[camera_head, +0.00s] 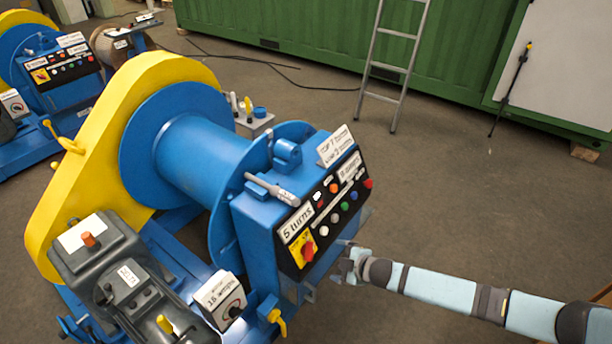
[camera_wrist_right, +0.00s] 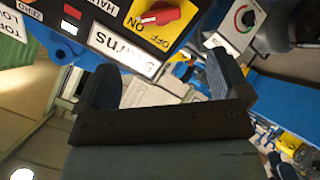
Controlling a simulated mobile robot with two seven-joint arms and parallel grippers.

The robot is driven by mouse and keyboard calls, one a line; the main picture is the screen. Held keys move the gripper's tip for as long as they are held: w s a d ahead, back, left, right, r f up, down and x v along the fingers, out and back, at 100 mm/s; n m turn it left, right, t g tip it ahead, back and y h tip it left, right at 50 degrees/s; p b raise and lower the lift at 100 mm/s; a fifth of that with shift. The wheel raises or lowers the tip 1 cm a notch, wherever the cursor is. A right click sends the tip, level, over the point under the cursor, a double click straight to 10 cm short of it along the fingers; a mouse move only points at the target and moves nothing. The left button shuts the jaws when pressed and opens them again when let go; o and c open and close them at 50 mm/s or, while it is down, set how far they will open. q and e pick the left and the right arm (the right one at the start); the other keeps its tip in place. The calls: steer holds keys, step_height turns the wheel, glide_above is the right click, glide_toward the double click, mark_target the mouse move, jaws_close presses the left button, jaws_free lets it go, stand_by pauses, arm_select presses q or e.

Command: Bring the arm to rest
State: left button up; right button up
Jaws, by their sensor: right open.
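My right gripper (camera_head: 349,262) is open and empty, just right of the lower edge of the control panel (camera_head: 322,207) on a blue winch. In the right wrist view its two dark fingers (camera_wrist_right: 170,85) stand apart with nothing between them. The red rotary switch (camera_wrist_right: 160,16) on its yellow plate shows above the fingers; in the head view the switch (camera_head: 307,250) is at the panel's lower left. I cannot tell whether the gripper touches the panel box. My right arm comes in from the right edge. My left gripper is not in view.
The winch has a blue drum (camera_head: 200,150), a yellow chain guard (camera_head: 95,150) and a grey motor (camera_head: 120,275). A dial box (camera_head: 221,300) stands below the panel. A ladder (camera_head: 395,65) leans on a green container (camera_head: 300,30). The floor right of the winch is clear.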

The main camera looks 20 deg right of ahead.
steer(key=shift+a, duration=0.1)
steer(key=s+a+r+m+y+p, duration=0.1)
steer(key=s+a+r+m+p, duration=0.3)
steer(key=s+a, duration=0.7)
steer(key=s+d+r+m+h, duration=0.1)
steer(key=s+d+r+m, duration=0.1)
steer(key=s, duration=0.4)
steer(key=s+d+r+m+t+h, duration=0.1)
steer(key=s+d+r+m, duration=0.1)
steer(key=s+d+m, duration=0.2)
steer(key=s+m, duration=0.2)
steer(key=s, duration=0.1)
steer(key=shift+s+h+b, duration=0.3)
steer(key=shift+h+b, duration=0.05)
steer(key=shift+h, duration=0.05)
steer(key=shift+r, duration=0.1)
